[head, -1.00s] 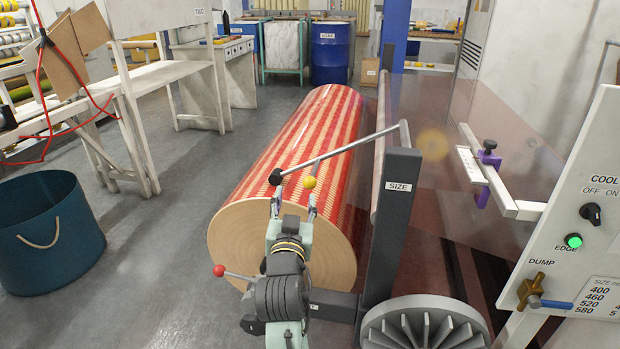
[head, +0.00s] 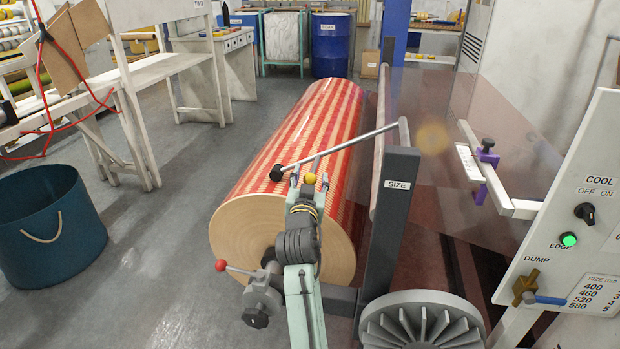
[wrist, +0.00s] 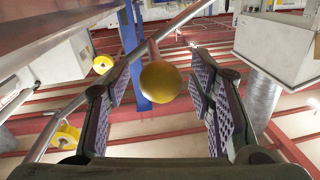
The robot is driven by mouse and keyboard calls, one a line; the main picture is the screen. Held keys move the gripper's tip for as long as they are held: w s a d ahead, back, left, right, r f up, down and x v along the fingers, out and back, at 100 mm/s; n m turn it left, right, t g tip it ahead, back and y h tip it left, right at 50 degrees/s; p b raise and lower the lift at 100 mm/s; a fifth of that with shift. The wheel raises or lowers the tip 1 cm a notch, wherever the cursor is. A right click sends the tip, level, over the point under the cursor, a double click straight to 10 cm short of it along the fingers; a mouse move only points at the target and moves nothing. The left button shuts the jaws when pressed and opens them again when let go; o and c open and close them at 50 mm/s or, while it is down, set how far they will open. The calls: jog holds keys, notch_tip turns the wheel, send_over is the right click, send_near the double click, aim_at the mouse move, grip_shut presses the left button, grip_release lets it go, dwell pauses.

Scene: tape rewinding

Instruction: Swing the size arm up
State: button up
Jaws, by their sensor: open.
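The size arm (head: 350,144) is a grey metal rod. It runs from the top of the dark post labelled SIZE (head: 392,220) down-left to a black tip at the large red-and-cream striped roll (head: 310,120). A yellow ball knob (head: 310,178) sits on a short stem from the rod. My gripper (head: 309,185) is open at the knob, with one finger on each side. In the wrist view the yellow knob (wrist: 160,82) shows between the two spread pads, with gaps on both sides. I cannot tell how deep it sits between them.
A red-tipped lever (head: 221,265) is left of my arm, by the roll's end. A grey finned wheel (head: 422,325) stands at front right. The control panel (head: 570,210) is at right, and a blue bin (head: 50,230) at left. The floor between bin and roll is clear.

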grip_shut()
dwell(0.7)
